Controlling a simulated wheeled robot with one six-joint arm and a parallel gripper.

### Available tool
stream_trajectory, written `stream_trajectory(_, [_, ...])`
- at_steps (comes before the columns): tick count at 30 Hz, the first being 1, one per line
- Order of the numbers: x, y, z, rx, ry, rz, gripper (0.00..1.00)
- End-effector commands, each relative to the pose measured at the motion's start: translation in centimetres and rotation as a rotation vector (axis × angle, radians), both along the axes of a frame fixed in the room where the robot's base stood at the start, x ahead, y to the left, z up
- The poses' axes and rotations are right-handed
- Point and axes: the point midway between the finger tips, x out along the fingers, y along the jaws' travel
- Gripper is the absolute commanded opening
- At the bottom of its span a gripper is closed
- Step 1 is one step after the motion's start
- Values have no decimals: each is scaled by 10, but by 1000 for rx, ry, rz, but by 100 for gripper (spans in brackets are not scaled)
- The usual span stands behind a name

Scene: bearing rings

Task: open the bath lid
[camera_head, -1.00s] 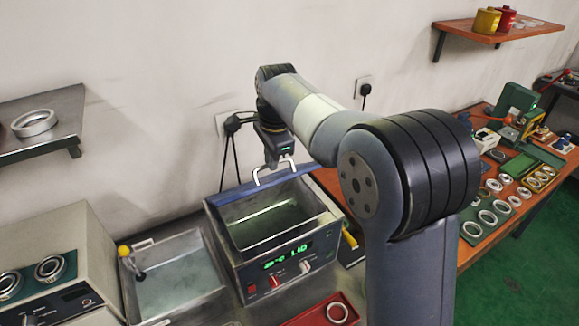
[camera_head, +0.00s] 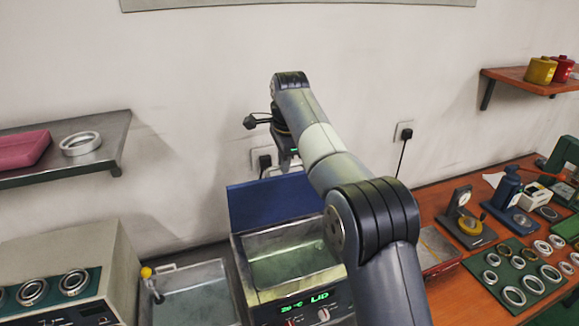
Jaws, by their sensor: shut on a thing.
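The bath (camera_head: 295,256) is a metal tank with green-tinted liquid and a lit green display reading "LID". Its blue lid (camera_head: 262,203) stands up along the back edge, so the tank is uncovered. My gripper (camera_head: 284,168) is at the lid's top edge, partly hidden behind my arm. It is shut on the lid's pale handle (camera_head: 268,173), of which only a small part shows.
A second open tank (camera_head: 195,295) and a beige machine (camera_head: 75,262) stand left of the bath. A metal shelf (camera_head: 105,145) with a ring hangs at left. The orange bench (camera_head: 430,205) at right holds several rings and tools. The wall is close behind the lid.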

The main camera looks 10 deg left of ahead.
Motion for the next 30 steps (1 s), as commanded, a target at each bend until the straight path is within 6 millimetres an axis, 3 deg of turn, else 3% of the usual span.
stream_trajectory(1, [2, 3, -13, -11, 19, 3, 0])
stream_trajectory(25, [10, 9, -13, -13, 23, 4, 0])
stream_trajectory(26, [10, 9, -13, -13, 23, 4, 11])
stream_trajectory(30, [10, 9, -11, -10, 18, 2, 23])
